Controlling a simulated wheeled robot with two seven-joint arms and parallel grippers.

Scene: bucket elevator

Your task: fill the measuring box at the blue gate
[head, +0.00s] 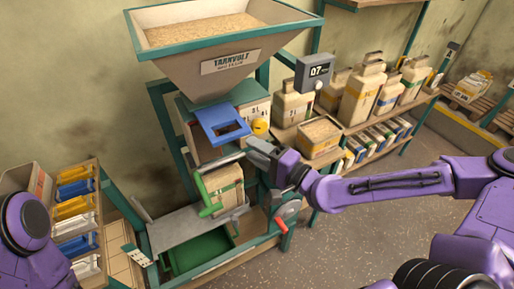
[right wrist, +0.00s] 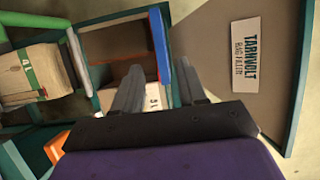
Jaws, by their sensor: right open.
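The blue gate (head: 222,125) sits under the hopper (head: 215,62), which holds grain; a blue edge of it also shows in the right wrist view (right wrist: 161,50). A pale box with litre marks (head: 257,112) stands right behind the gate; I cannot tell if it is the measuring box. My right gripper (head: 256,152) is below and right of the gate, open, with no object seen held. In the right wrist view a pale marked face (right wrist: 152,94) shows beyond and between its fingers. My left gripper is out of view; only my left arm shows.
A tan bag (head: 228,186) stands on the stand beside a green handle (head: 206,192). A green tray (head: 198,250) lies below, with a red handle (head: 281,224) to the right.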

